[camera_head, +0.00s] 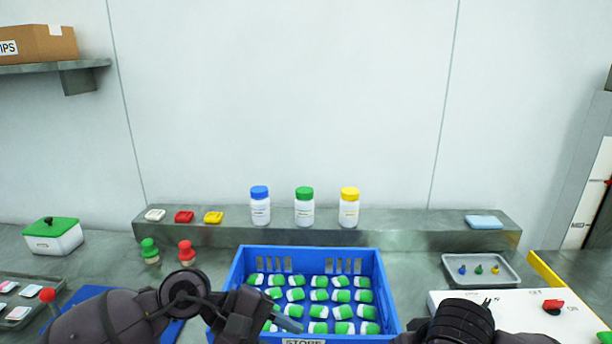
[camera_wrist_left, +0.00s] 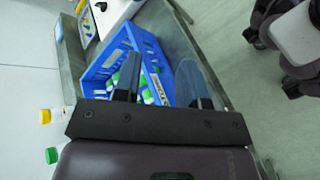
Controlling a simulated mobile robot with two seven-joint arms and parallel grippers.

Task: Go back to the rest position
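My left gripper (camera_head: 280,318) is over the front part of the blue crate (camera_head: 375,282) in the head view. In the left wrist view the two fingers of my left gripper (camera_wrist_left: 160,78) stand apart with nothing between them, and the blue crate (camera_wrist_left: 104,68) lies beyond them. The crate holds several white-and-green packs (camera_head: 319,295). My right arm (camera_head: 462,322) shows at the bottom edge of the head view, right of the crate; its gripper fingers are not visible.
A blue-, a green- and a yellow-capped bottle (camera_head: 304,209) stand on the back ledge (camera_head: 400,232). A green-lidded box (camera_head: 54,240) and red and green knobs (camera_head: 187,253) are at left.

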